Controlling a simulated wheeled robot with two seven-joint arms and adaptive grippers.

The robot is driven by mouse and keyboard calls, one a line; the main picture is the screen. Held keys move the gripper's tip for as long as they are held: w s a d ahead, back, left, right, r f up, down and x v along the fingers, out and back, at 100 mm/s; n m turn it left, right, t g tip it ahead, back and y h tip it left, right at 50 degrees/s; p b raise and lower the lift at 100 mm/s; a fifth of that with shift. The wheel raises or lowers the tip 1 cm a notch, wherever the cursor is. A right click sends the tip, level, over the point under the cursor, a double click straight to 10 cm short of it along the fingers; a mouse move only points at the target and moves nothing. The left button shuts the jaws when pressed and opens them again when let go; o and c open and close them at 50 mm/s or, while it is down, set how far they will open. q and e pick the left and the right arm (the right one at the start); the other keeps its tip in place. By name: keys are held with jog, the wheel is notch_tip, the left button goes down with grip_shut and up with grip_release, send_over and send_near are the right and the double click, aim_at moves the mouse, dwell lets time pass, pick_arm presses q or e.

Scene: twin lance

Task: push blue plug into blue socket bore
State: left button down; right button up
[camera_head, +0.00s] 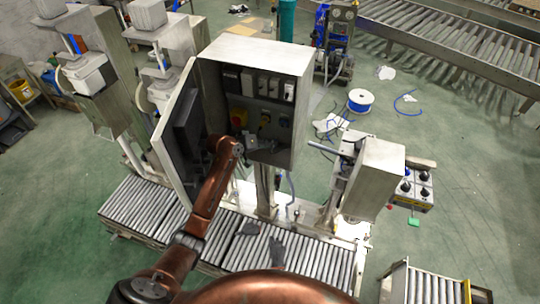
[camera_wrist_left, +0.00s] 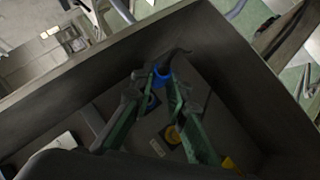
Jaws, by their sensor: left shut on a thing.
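My left gripper (camera_head: 252,141) reaches into the open grey cabinet (camera_head: 247,50), near its lower inside. In the left wrist view its two green-and-dark fingers (camera_wrist_left: 161,76) are closed on a small blue plug (camera_wrist_left: 161,82), held between the tips. In the head view the plug is too small or hidden behind the gripper. My right gripper is not seen.
A fitting with a yellow ring (camera_wrist_left: 172,134) sits beside the blue one. The open cabinet door (camera_head: 178,135) stands left of my arm. A roller conveyor (camera_head: 145,215) runs below.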

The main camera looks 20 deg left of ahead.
pick_arm(q)
jog(key=shift+w+a+r, duration=0.1)
jog(key=shift+w+r, duration=0.05)
jog(key=shift+r, duration=0.05)
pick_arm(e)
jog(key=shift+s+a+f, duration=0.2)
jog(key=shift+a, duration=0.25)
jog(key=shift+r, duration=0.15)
pick_arm(q)
jog(key=shift+w+b, duration=1.25)
jog(key=shift+w, duration=1.7)
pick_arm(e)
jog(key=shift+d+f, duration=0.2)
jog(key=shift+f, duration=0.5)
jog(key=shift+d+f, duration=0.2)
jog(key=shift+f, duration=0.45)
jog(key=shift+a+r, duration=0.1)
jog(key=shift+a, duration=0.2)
pick_arm(q)
jog(key=shift+p, duration=0.35)
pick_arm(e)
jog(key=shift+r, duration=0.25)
